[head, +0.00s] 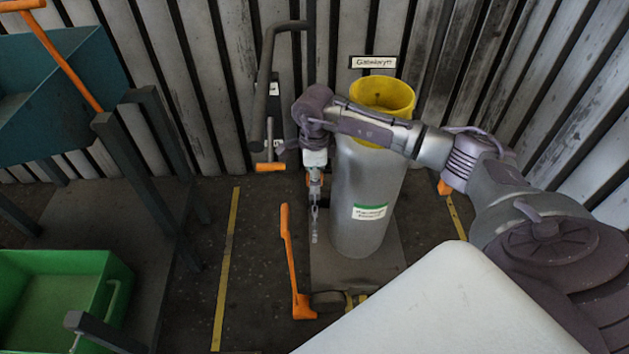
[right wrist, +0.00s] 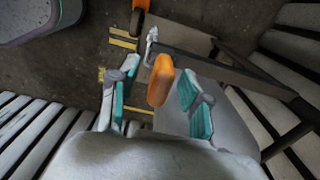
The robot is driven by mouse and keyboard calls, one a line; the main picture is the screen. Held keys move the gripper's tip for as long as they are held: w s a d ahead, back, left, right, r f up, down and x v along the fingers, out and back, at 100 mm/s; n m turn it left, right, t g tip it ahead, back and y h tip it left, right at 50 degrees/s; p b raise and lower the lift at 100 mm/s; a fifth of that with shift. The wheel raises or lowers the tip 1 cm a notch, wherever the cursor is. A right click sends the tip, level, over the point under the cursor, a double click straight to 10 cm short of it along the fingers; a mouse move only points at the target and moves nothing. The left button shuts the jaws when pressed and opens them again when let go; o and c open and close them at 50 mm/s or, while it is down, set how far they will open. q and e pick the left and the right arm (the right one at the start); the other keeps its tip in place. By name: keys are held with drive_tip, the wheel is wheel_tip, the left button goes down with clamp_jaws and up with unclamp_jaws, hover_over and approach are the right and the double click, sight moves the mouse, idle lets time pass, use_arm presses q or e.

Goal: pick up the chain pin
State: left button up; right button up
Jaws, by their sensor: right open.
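What I take to be the chain pin (right wrist: 160,79) shows in the right wrist view as an orange, rounded grip between my right gripper's fingers. Grey metal links (right wrist: 151,42) show just beyond it. In the head view a short grey chain (head: 314,224) hangs beside the tall grey cylinder (head: 364,205), below my right gripper (head: 315,177). A little orange shows at the fingertips there. My right gripper is open, with its teal-padded fingers on either side of the orange grip and gaps visible. The pin's shaft is not clearly visible. My left gripper is out of view.
The cylinder has a yellow top (head: 383,94) and stands on a dark plate (head: 390,272). An orange lever (head: 291,262) rises left of it. A grey bent pipe (head: 263,85) stands before the corrugated wall. A green bin (head: 60,295) is at left. Open floor lies between.

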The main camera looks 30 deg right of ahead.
drive_tip(key=shift+f, duration=0.1)
clamp_jaws()
idle(0.4)
